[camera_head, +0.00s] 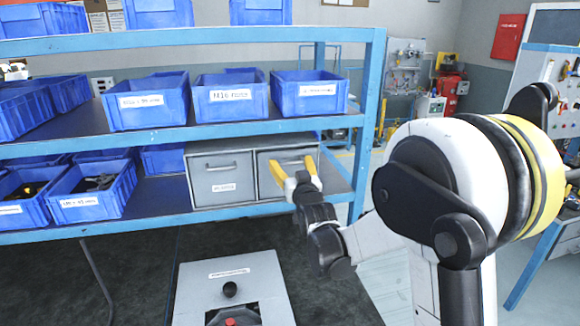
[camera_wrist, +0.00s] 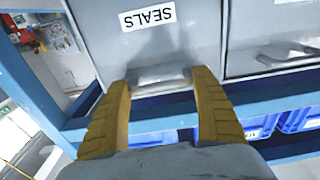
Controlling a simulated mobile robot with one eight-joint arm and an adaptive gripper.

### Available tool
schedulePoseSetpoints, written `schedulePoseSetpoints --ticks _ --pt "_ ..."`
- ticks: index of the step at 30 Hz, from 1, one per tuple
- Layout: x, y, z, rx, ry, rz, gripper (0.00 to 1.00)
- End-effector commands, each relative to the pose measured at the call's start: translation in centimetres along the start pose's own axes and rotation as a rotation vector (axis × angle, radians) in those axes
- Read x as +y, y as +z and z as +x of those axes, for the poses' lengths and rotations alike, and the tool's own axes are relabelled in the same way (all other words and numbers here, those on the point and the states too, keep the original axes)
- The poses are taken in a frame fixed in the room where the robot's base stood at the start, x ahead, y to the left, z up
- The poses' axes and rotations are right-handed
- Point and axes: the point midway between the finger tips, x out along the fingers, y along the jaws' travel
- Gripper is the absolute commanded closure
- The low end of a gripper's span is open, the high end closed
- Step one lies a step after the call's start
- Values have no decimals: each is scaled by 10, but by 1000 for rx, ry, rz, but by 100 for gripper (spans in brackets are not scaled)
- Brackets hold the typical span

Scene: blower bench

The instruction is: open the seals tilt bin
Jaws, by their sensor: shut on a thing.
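The seals tilt bin is the right one of two grey bins on the shelf in the head view (camera_head: 270,184). Its front with the upside-down SEALS label fills the upper wrist view (camera_wrist: 181,48). My gripper (camera_head: 294,164) is at its front, with the yellow fingers on either side of the bar handle (camera_wrist: 160,76), shut on it. The fingers hide most of the handle in the head view. The bin looks closed, but a slight tilt is hard to tell.
The other grey bin (camera_head: 221,189) stands directly to the left, its front closed. Blue bins (camera_head: 230,97) fill the shelf above and the left side. A blue rack post (camera_head: 367,120) stands close right of my gripper. A grey box with a black knob (camera_head: 232,275) is below.

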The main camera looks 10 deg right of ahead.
Motion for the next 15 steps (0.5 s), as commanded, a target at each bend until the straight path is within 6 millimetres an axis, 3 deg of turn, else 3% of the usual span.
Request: schedulePoseSetpoints --ticks 15 --pt "0 29 -46 348 0 0 64"
